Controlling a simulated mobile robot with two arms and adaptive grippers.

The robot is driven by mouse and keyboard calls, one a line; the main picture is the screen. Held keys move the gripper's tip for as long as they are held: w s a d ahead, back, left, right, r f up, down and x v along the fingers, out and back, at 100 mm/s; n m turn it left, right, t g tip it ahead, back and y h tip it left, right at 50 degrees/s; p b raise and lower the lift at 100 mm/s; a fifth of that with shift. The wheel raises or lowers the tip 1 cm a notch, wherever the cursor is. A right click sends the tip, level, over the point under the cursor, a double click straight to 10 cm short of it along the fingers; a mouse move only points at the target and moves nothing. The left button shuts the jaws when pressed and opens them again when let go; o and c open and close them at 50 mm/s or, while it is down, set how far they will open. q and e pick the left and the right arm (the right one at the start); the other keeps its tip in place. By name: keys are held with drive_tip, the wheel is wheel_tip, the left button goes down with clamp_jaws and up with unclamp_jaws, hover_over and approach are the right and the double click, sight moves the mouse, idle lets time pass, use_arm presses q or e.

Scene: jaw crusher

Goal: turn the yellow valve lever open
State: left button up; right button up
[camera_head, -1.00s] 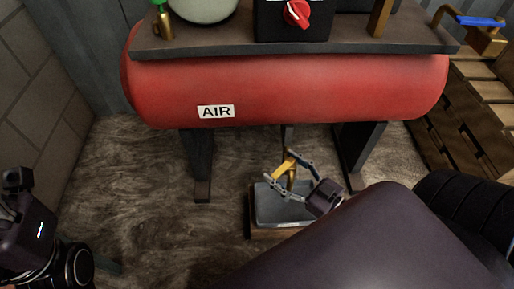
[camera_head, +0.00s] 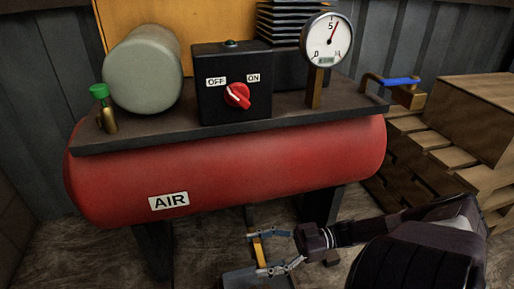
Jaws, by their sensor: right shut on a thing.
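The yellow valve lever (camera_head: 260,252) shows low in the head view, under the red air tank. My right gripper (camera_head: 257,256) reaches in from the right with its jointed fingers around the lever, one on its upper end and one near its lower end, and is shut on it. The lever stands nearly upright in the picture. The valve body beneath it is hidden or too small to make out. My left gripper is not in view.
The red air tank (camera_head: 240,165) with its dark top plate is close above the gripper. It carries a red OFF/ON knob (camera_head: 237,96), a pressure gauge (camera_head: 326,40) and a green-capped valve (camera_head: 100,93). A grey tray (camera_head: 236,279) lies below. Wooden pallets (camera_head: 450,155) stand right, beside a blue-handled tap (camera_head: 402,81).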

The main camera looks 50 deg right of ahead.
drive_tip(key=shift+s+n+g, duration=0.1)
drive_tip(key=shift+n+g, duration=0.2)
drive_tip(key=shift+g, duration=0.1)
drive_tip(key=o, duration=1.7)
drive_tip(key=v, duration=1.2)
drive_tip(key=shift+f, duration=0.2)
